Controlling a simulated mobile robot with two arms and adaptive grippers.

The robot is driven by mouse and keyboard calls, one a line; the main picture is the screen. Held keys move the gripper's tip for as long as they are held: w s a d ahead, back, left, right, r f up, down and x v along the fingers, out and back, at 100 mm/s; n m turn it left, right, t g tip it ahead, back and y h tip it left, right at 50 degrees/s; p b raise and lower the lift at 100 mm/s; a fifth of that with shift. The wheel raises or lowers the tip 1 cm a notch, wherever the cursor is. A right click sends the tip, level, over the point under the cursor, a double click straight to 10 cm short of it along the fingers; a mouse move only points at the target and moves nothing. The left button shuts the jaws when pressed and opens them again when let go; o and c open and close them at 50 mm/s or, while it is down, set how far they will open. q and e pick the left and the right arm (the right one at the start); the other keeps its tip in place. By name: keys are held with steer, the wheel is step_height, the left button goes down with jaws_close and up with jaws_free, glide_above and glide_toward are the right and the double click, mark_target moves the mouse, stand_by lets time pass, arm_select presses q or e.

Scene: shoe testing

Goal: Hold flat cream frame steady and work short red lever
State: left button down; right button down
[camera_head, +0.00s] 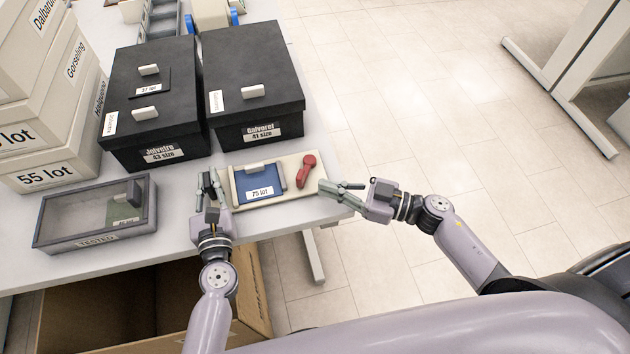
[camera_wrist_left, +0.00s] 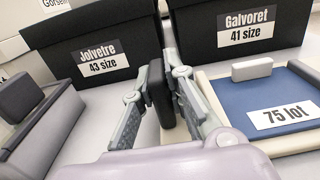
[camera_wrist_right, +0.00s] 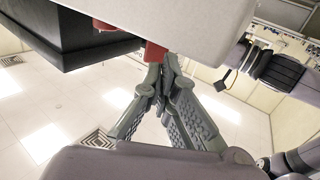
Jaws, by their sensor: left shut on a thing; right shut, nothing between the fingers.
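The flat cream frame (camera_head: 283,198) lies on the table near its right edge, with a blue panel labelled "75 lot" (camera_head: 260,186). The short red lever (camera_head: 305,173) sits on its right part, leaning up and to the right. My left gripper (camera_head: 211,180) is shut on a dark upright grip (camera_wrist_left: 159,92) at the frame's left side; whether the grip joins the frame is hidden. My right gripper (camera_head: 328,188) is shut and empty by the frame's right end, close to the lever. In the right wrist view, part of the red lever (camera_wrist_right: 154,52) shows just beyond the fingertips (camera_wrist_right: 157,75).
Two black boxes, Jolvetre (camera_head: 122,95) and Galvoret (camera_head: 283,88), stand behind the frame. A grey tray marked "TESTED" (camera_head: 55,240) lies left of my left gripper. Cream boxes (camera_head: 50,140) are stacked at far left. Floor (camera_head: 400,130) is clear right of the table.

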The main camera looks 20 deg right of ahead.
mark_target(302, 182)
steer(key=shift+x, duration=1.75)
steer(key=shift+w+a, duration=0.2)
steer(key=shift+a, duration=0.45)
